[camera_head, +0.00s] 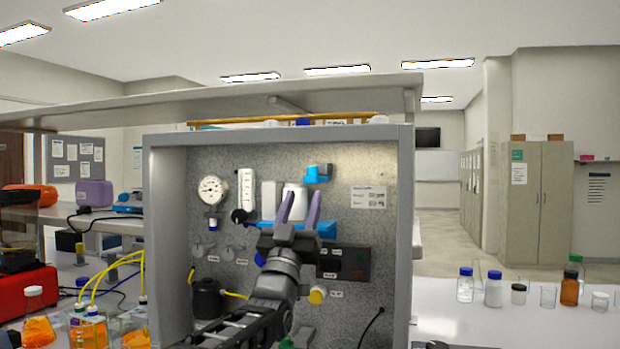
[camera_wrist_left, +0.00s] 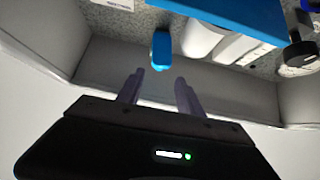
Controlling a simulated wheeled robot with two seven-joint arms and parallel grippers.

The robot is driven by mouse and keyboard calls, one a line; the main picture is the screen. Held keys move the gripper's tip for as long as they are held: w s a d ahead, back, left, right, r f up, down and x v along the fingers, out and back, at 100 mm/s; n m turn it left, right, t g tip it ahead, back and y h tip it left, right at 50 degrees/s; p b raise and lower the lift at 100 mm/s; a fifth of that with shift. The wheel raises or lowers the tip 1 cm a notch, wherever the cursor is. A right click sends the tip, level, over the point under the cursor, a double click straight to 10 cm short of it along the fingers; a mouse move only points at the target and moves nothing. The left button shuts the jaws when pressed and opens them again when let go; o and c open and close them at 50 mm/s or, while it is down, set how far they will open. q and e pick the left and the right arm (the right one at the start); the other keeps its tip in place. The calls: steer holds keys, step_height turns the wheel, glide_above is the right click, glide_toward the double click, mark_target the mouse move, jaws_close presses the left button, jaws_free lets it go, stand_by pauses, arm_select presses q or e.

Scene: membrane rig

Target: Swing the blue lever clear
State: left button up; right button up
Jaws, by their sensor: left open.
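The blue lever (camera_head: 318,174) is on the upper part of the speckled back panel, right of the white cylinder. In the left wrist view the blue lever (camera_wrist_left: 161,50) shows as a rounded blue end pointing toward the gap between my fingers. My left gripper (camera_head: 299,207) is open and empty, with its two purple fingers pointing up, just below and left of the lever. In the wrist view my left gripper (camera_wrist_left: 160,88) has the lever's end beyond its fingertips, apparently not touching. My right gripper is not in view.
A white cylinder (camera_head: 295,199) stands in a blue bracket (camera_head: 328,229) behind my fingers. The panel is boxed in by a grey frame (camera_head: 405,230). A round gauge (camera_head: 212,190), knobs and a black knob (camera_wrist_left: 299,55) are nearby. Bottles stand outside at right.

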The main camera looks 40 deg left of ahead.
mark_target(310, 178)
arm_select(q)
steer(key=p+x, duration=0.3)
steer(key=x, duration=0.4)
steer(key=shift+w+r, duration=0.1)
jaws_close()
stand_by(0.3)
